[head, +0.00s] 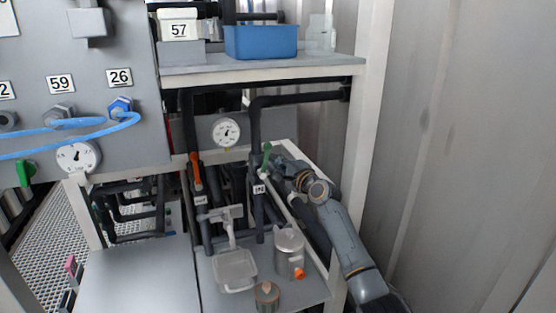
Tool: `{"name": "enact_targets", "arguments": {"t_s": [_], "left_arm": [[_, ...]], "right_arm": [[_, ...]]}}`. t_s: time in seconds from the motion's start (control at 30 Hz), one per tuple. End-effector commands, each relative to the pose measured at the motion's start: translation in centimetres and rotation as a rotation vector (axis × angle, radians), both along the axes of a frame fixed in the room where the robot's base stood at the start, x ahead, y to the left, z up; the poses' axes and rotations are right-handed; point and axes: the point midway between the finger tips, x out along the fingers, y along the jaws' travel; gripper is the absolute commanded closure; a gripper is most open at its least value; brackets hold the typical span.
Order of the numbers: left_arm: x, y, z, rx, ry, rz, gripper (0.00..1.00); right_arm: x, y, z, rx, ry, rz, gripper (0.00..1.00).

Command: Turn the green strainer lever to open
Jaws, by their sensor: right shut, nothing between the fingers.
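The green lever (266,155) sits near the top of a dark pipe, just above the "IN" label (259,189). It looks about upright, tilted slightly. My right gripper (274,157) is at the green lever, just to its right, and it is shut with nothing between its fingers. I cannot tell whether the gripper touches the lever. My right arm comes in from the lower right. My left gripper is not in view.
An orange lever (196,168) stands on the pipe to the left. A pressure gauge (226,132) is behind. A metal canister (289,253) and a clear tray (235,270) stand on the lower shelf (140,285). A blue bin (261,41) is on the upper shelf.

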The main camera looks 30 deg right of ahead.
Motion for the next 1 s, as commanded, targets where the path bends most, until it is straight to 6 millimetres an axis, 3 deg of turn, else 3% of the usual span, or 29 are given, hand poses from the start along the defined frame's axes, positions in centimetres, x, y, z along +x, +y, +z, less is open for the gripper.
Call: {"name": "enact_targets", "arguments": {"t_s": [0.33,1.0], "left_arm": [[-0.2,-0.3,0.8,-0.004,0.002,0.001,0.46],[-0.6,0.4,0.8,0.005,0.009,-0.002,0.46]], "right_arm": [[0.1,0.4,0.5,-0.116,0.027,0.001,1.00],[-0.3,0.4,0.3,-0.129,0.031,0.001,1.00]]}}
